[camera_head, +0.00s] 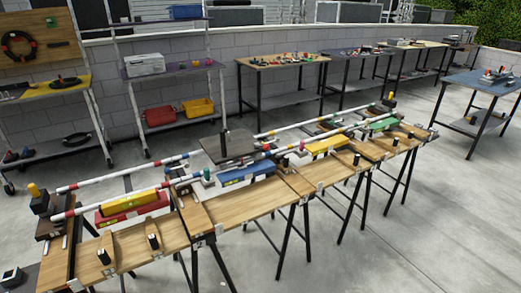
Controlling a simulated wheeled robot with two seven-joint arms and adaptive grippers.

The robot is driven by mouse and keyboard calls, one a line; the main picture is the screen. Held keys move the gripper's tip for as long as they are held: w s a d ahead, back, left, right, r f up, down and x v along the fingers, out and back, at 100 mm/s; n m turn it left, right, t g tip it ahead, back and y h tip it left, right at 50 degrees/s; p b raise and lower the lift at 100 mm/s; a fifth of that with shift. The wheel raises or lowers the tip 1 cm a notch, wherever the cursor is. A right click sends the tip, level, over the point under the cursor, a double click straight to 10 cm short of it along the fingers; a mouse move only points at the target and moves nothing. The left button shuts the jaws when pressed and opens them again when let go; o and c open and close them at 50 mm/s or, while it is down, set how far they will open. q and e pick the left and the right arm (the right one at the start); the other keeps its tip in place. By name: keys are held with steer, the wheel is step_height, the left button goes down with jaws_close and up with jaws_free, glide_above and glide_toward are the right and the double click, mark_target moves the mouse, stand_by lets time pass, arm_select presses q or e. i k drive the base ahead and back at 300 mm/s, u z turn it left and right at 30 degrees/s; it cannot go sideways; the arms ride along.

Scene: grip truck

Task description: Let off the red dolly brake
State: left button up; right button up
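A long wooden workbench (270,200) on black trestles crosses the view. Neither gripper is in view.
A blue block (245,180), a yellow block (327,147) and a green piece (384,125) lie along the bench. Black posts stand along its front edge. Shelves with red and yellow bins (197,108) and several tables stand behind. The floor (420,235) at right front is clear.

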mark_target(266, 147)
steer(key=z, duration=0.05)
steer(key=i, duration=0.75)
steer(key=u, duration=0.4)
steer(key=i, duration=1.1)
steer(key=u, duration=0.5)
